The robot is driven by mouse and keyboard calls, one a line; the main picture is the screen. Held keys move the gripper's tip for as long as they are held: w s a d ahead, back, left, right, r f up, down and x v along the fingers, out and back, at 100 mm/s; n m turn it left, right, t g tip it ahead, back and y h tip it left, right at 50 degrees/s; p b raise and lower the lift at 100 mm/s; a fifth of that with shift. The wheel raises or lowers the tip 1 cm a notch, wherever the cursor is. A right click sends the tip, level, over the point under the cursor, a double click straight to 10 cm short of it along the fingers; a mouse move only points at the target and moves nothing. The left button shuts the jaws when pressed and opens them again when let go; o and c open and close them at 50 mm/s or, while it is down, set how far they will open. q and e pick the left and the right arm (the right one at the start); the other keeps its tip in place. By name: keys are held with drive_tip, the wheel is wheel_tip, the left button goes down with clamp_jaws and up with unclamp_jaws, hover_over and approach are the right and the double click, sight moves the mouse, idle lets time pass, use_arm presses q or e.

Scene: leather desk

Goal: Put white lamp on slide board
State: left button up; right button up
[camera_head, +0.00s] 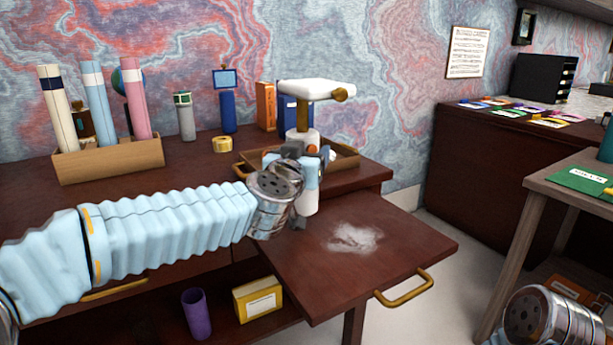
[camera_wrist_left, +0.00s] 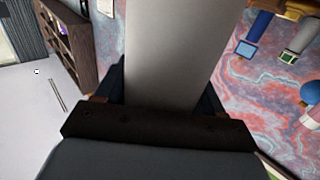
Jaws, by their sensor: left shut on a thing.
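The white lamp (camera_head: 317,90) has a flat white head, a brass stem and a pale base. It is upright. My left gripper (camera_head: 306,158) is shut on the lamp's lower part, above the desk's front edge and the back of the slide board. In the left wrist view a broad pale surface of the lamp (camera_wrist_left: 185,50) fills the space between the dark fingers (camera_wrist_left: 178,95). The slide board (camera_head: 400,245) is a dark red-brown leaf pulled out from the desk, with a brass handle. My gripper partly hides the lamp's bottom, so I cannot tell any gap below it.
A pale powdery patch (camera_head: 354,237) lies on the slide board. A wooden tray (camera_head: 345,160) sits behind my gripper. A box of tall tubes (camera_head: 110,160) and a tape roll (camera_head: 222,144) stand on the desk. The board's right and front parts are clear.

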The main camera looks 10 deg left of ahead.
use_arm(q)
drive_tip(key=f, duration=0.1)
drive_tip(key=f+b, duration=0.1)
drive_tip(key=f, duration=0.1)
drive_tip(key=shift+w+d+f, duration=0.1)
drive_tip(key=shift+w, duration=0.1)
drive_tip(key=shift+f, duration=0.1)
drive_tip(key=shift+b, duration=0.3)
drive_tip(key=shift+f, duration=0.2)
drive_tip(key=o, duration=1.4)
drive_tip(key=shift+r, duration=0.15)
drive_tip(key=s+a, duration=0.2)
drive_tip(key=s, duration=1)
